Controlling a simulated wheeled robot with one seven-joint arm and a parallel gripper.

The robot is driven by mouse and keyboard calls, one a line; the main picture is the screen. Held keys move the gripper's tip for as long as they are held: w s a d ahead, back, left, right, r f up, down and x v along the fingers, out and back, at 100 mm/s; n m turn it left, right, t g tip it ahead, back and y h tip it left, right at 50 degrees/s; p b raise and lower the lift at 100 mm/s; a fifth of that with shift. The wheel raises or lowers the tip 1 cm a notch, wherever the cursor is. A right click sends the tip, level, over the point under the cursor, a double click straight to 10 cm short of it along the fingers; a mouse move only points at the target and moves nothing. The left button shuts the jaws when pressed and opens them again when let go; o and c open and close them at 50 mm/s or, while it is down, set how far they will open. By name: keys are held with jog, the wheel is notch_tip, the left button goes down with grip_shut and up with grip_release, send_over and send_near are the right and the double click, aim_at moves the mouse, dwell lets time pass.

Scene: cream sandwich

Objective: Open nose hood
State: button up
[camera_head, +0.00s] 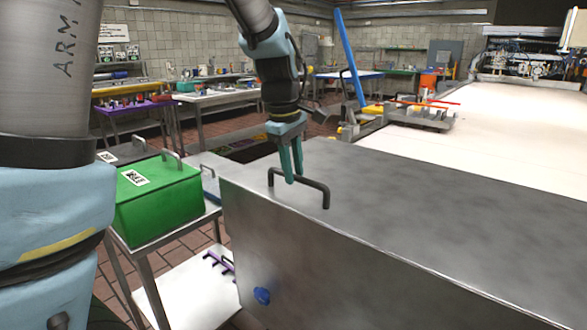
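The nose hood appears to be the large grey metal cover (440,210) that fills the lower right. A dark handle (316,184) stands up from its top near the left edge. My gripper (293,178) points down at this handle, its two teal fingers overlapping the handle's bar in the view. A narrow gap shows between the fingers. I cannot tell whether they touch or grip the bar. The hood looks level and closed, and its front side faces me.
A green box (158,198) with a handle stands on a metal table left of the hood. A long white surface (480,130) lies behind. Workbenches with clutter line the back wall.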

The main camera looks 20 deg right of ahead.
grip_shut()
dwell(1.0)
